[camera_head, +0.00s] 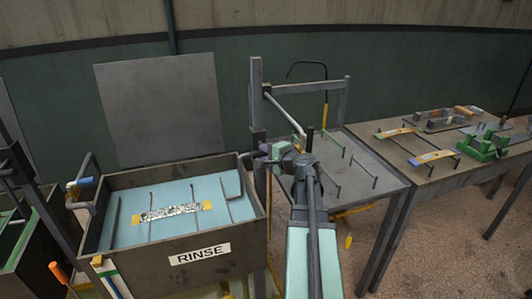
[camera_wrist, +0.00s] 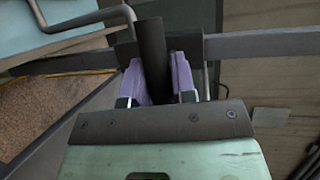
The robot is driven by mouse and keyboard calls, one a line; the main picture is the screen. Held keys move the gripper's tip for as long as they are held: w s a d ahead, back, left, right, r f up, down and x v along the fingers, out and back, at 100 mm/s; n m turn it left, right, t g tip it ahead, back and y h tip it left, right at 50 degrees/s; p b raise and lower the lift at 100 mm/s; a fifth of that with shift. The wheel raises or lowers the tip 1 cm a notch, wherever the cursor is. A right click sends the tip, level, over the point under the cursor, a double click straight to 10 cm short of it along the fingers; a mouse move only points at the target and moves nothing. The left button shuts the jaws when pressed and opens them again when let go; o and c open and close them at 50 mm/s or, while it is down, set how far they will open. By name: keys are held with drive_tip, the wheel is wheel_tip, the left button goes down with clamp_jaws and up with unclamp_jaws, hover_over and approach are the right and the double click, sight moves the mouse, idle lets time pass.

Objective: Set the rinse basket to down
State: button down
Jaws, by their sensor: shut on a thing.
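The rinse tank (camera_head: 190,277) is an open dark box labelled RINSE at the left, with a pale blue surface inside. A strip of silver pieces with yellow ends (camera_head: 171,212) lies within it, between thin upright rods. I cannot tell for certain how deep the basket sits. My gripper (camera_head: 265,152) is just right of the tank, by a tall grey post. In the wrist view, its purple fingers (camera_wrist: 158,80) are shut on a dark cylindrical handle (camera_wrist: 151,45). A bent grey rod (camera_wrist: 85,20) shows beside it over the pale blue surface.
A grey frame (camera_head: 345,103) stands behind my gripper, with an angled rod (camera_head: 286,110). A grey table (camera_head: 385,170) with thin rods is at the right, then a bench with green fixtures (camera_head: 484,146). A grey panel (camera_head: 160,108) rises behind the tank.

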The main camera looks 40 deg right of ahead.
wheel_tip(320, 180, down, 8)
drive_tip(key=b, duration=0.6)
drive_tip(key=shift+s+a+f+b, duration=0.15)
drive_tip(key=shift+f+b, duration=0.05)
drive_tip(key=shift+b, duration=0.15)
drive_tip(key=c, duration=1)
unclamp_jaws()
drive_tip(key=shift+f, duration=0.15)
drive_tip(key=shift+o, duration=0.2)
drive_tip(key=s+r+p, duration=0.2)
drive_tip(key=s, duration=0.8)
drive_tip(key=shift+s, duration=0.25)
